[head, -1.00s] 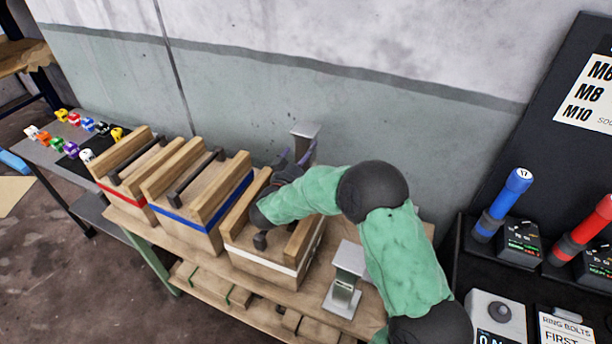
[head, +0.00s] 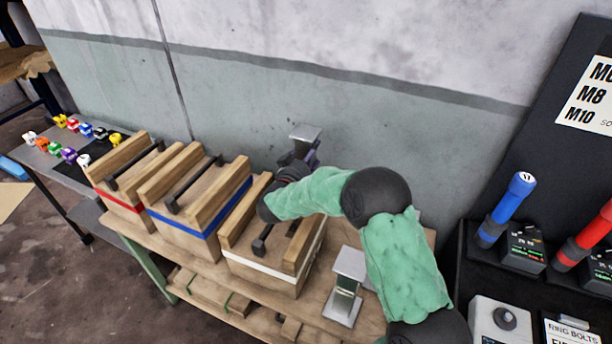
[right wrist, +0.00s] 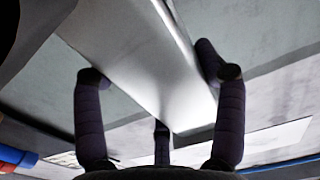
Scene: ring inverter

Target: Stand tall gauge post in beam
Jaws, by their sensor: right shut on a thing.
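A silver metal post (head: 305,132) with a flat square top stands out at the back of the bench by the wall in the head view. My right gripper (head: 302,154) is at this post, its fingers around it below the top. In the right wrist view the smooth grey metal (right wrist: 150,70) lies between the fingers of my right gripper (right wrist: 160,95). The post's lower end is hidden behind the crate and my arm. A second metal post (head: 346,285) with a flat top and base stands upright at the bench's front right. I cannot make out a beam. My left gripper is out of view.
Wooden crates with bar handles, marked red (head: 125,175), blue (head: 200,205) and white (head: 265,265), fill the wooden bench (head: 145,232). Small coloured pieces lie on the far-left table. A dark tool station with a blue driver (head: 507,210) is at right.

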